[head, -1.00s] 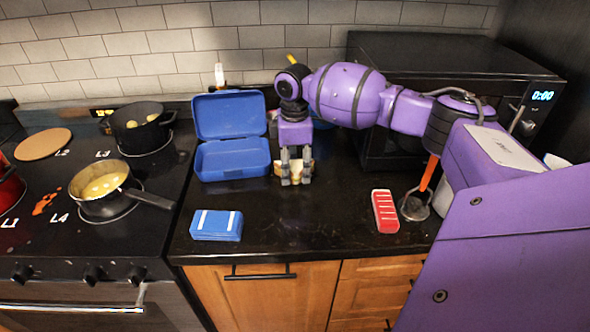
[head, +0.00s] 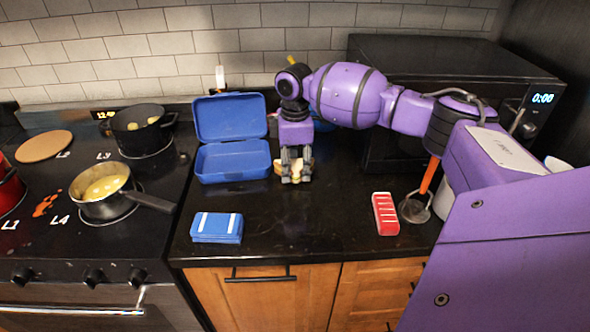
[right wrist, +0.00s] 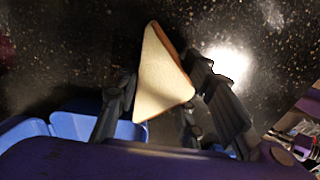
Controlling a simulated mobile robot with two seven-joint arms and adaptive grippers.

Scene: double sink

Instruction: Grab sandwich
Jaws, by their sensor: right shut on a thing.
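My right gripper (head: 296,171) points down at the dark counter, just right of the open blue lunchbox (head: 233,162). It is shut on the sandwich (right wrist: 160,80), a pale triangular wedge with a brown crust edge. In the right wrist view the sandwich stands between the dark fingers (right wrist: 170,105). In the head view only small pale bits of the sandwich (head: 278,168) show around the fingers. I cannot tell whether it touches the counter. The lunchbox lid leans up against the back, and its base looks empty. My left gripper is not in view.
A closed blue box with white stripes (head: 216,228) lies at the counter's front left. A red-and-white item (head: 385,214) and an orange-handled utensil (head: 414,209) lie to the right. A black microwave (head: 450,80) stands behind. Pots (head: 104,190) stand on the stove. The middle front counter is clear.

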